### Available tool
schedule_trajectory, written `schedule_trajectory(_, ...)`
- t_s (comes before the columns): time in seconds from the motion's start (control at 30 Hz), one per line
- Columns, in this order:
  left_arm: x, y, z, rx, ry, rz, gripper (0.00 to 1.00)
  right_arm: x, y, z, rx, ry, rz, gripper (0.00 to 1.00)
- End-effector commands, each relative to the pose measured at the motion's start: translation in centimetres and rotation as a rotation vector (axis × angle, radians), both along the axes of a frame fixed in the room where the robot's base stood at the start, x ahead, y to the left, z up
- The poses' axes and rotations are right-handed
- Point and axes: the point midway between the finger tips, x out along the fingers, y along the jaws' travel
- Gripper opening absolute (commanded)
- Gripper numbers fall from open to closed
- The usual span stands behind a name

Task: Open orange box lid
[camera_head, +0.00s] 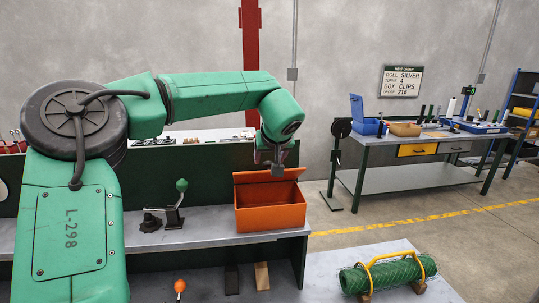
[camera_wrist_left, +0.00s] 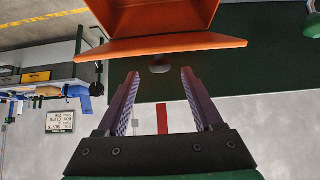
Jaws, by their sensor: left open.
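The orange box (camera_head: 270,217) sits on the grey bench shelf at the centre of the head view. Its orange lid (camera_head: 252,177) stands raised at the back of the box, tilted up. In the left wrist view the lid (camera_wrist_left: 160,46) shows as a slab across the top, with the box (camera_wrist_left: 165,14) beyond it. My left gripper (camera_head: 277,168) is at the lid's upper edge, partly hidden by its own wrist. In the left wrist view its two fingers (camera_wrist_left: 160,76) are spread, with a small grey knob between or just beyond the tips. My right gripper is not shown.
A green-knobbed lever (camera_head: 176,208) stands left of the box on the shelf. A green mesh roll (camera_head: 388,274) with a yellow handle lies on the lower right surface. Another bench (camera_head: 400,175) with a blue box (camera_head: 366,122) stands at the right. The floor between is clear.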

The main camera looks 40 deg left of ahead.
Motion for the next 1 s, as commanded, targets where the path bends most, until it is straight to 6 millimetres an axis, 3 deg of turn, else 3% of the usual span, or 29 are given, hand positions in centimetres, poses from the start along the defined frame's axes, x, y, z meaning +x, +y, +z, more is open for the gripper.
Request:
schedule_trajectory(0.2,1.2,1.4,-1.7,0.000,-0.001,0.001,0.68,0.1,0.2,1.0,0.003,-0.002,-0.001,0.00)
schedule_trajectory(0.43,1.2,1.5,-1.9,-0.001,-0.002,0.001,0.68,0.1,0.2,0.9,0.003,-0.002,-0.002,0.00)
schedule_trajectory(0.6,1.2,1.5,-1.9,-0.001,-0.002,0.001,0.03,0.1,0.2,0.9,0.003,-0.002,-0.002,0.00)
schedule_trajectory(1.0,1.2,1.5,-1.9,0.000,-0.002,0.001,0.00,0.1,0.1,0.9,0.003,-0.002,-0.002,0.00)
